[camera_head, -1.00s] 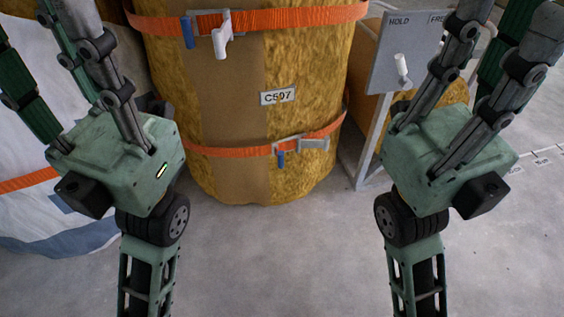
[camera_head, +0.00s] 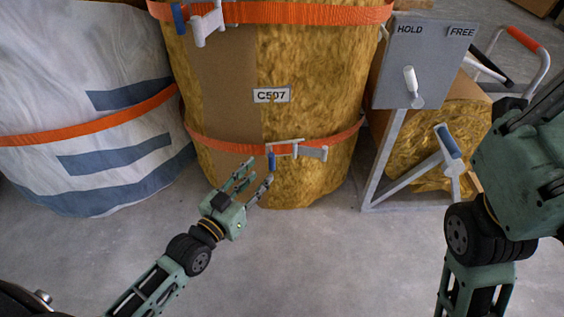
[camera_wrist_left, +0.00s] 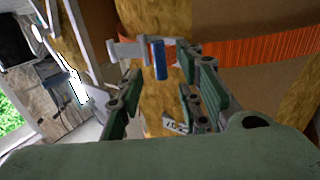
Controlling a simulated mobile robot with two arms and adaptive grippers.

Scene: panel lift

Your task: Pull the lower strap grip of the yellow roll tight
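The yellow roll (camera_head: 320,75) stands upright with a brown band and a label C507. Its lower orange strap (camera_head: 225,145) carries a grey buckle (camera_head: 312,152) and a small blue grip (camera_head: 271,161) that hangs down. My left gripper (camera_head: 257,177) is open just in front of and below this grip. In the left wrist view the blue grip (camera_wrist_left: 159,60) shows beyond and between the spread fingers (camera_wrist_left: 163,82); I see no finger closed on it. My right gripper (camera_head: 530,130) is at the right edge, close to the camera, its fingertips cut off.
The upper strap (camera_head: 290,12) has its own blue grip (camera_head: 180,18) and a white lever (camera_head: 207,27). A grey HOLD/FREE panel (camera_head: 388,75) on a stand is to the right, with a blue-gripped lever (camera_head: 448,140) nearby. A white bag (camera_head: 80,80) stands left. The floor in front is clear.

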